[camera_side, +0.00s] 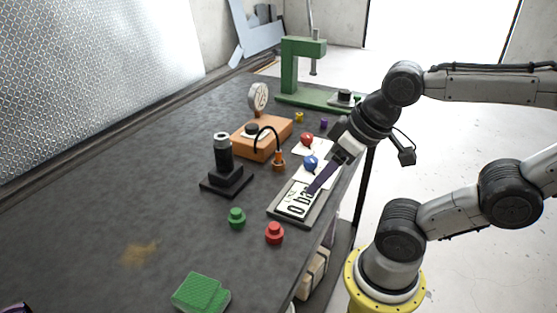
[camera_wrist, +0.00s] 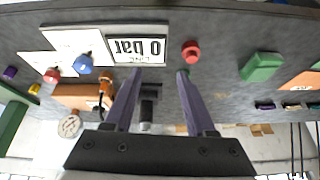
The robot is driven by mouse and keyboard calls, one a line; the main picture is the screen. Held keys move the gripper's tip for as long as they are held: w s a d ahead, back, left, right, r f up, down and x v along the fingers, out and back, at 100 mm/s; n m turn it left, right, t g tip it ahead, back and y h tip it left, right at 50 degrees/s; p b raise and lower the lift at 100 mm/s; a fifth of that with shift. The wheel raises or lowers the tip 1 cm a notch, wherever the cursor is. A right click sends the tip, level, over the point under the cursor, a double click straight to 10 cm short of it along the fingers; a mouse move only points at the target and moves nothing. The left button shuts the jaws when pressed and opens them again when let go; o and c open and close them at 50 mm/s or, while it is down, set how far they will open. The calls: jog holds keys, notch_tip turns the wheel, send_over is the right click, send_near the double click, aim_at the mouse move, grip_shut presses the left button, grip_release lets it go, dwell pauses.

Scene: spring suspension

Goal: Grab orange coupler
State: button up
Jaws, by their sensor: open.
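The orange coupler (camera_side: 278,161) stands at the end of a black hose that loops from the orange box with a gauge. In the wrist view the orange coupler (camera_wrist: 105,88) shows just left of the left finger, outside the gap. My gripper (camera_side: 318,182) has long purple fingers and reaches over the "0 bar" display plate, to the right of the coupler in the side view. In the wrist view my gripper (camera_wrist: 160,73) is open, with nothing between its fingertips. The fingers are apart from the coupler.
The orange box (camera_side: 262,138) carries a gauge (camera_side: 258,98). A black post on a base (camera_side: 223,165) stands left of the coupler. The display plate (camera_side: 285,212), blue knob (camera_side: 310,163) and red knob (camera_side: 306,139) lie close by. A green press (camera_side: 300,75) stands behind.

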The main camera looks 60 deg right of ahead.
jog(key=w+d+r+m+g, duration=0.3)
jog(key=w+d+r+m, duration=0.2)
jog(key=w+r+m, duration=0.55)
jog(key=m+g, duration=0.2)
jog(key=m, duration=0.5)
send_over(278, 151)
notch_tip(278, 151, down, 6)
jog(key=shift+n, duration=0.25)
jog(key=f, duration=0.7)
jog(key=shift+s+d+f, duration=0.2)
jog(key=shift+s+f, duration=0.1)
jog(key=shift+s, duration=0.1)
jog(key=shift+w+f, duration=0.2)
jog(key=shift+f, duration=1.2)
jog(key=shift+w+f, duration=0.2)
jog(key=shift+f, duration=1.15)
grip_shut()
